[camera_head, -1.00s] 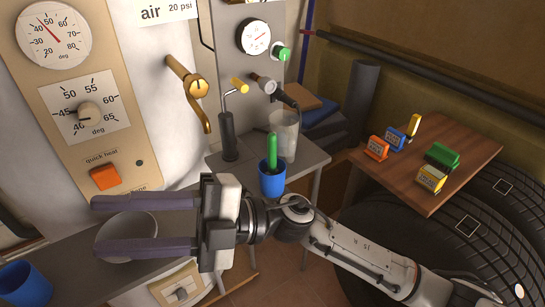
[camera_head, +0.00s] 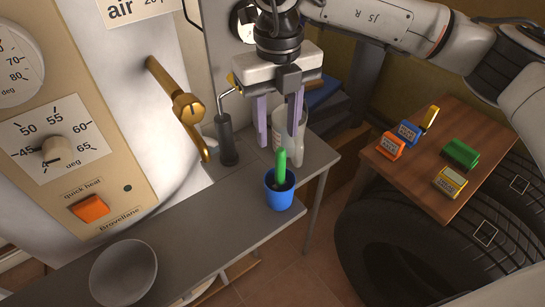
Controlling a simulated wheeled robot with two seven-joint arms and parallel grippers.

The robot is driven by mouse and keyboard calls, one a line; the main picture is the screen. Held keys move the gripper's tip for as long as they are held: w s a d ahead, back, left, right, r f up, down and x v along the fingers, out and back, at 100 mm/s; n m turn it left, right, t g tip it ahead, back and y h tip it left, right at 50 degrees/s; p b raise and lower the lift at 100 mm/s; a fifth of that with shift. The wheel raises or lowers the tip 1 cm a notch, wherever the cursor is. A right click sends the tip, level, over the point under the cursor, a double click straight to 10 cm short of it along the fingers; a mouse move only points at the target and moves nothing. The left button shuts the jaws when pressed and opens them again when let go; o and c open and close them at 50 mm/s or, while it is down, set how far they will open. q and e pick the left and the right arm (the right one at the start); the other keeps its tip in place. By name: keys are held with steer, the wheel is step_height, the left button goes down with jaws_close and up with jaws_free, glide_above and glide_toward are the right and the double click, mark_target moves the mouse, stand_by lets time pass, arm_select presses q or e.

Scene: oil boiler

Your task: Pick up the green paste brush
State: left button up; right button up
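The green paste brush (camera_head: 282,166) stands upright in a blue cup (camera_head: 279,192); only its green handle shows above the rim, and its lower end is hidden in the cup. The cup stands on the grey metal bench near its right end. My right gripper (camera_head: 278,148) comes in from the upper right and points down. Its two purple fingers are spread apart with nothing seen between them. The fingertips are just above and behind the brush's top in the picture; whether they touch it, I cannot tell. My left gripper is out of view.
A glass jar (camera_head: 292,131) stands close behind the cup, partly hidden by my fingers. A black-handled tool (camera_head: 226,140) stands to the left. A grey bowl (camera_head: 124,273) sits at the bench's front. A wooden board (camera_head: 418,186) with small coloured boxes lies over tires at right.

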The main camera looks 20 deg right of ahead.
mark_target(280, 164)
steer(key=f, duration=0.2)
steer(key=s+f, duration=0.1)
steer(key=f, duration=0.1)
steer(key=shift+f, duration=0.15)
steer(key=f, duration=0.2)
steer(key=f+p, duration=0.1)
steer(key=f, duration=0.1)
steer(key=shift+s+d+f, duration=0.1)
steer(key=shift+d, duration=0.2)
steer(key=shift+f, duration=0.6)
steer(key=c, duration=1)
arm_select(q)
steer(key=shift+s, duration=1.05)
arm_select(e)
jaws_close()
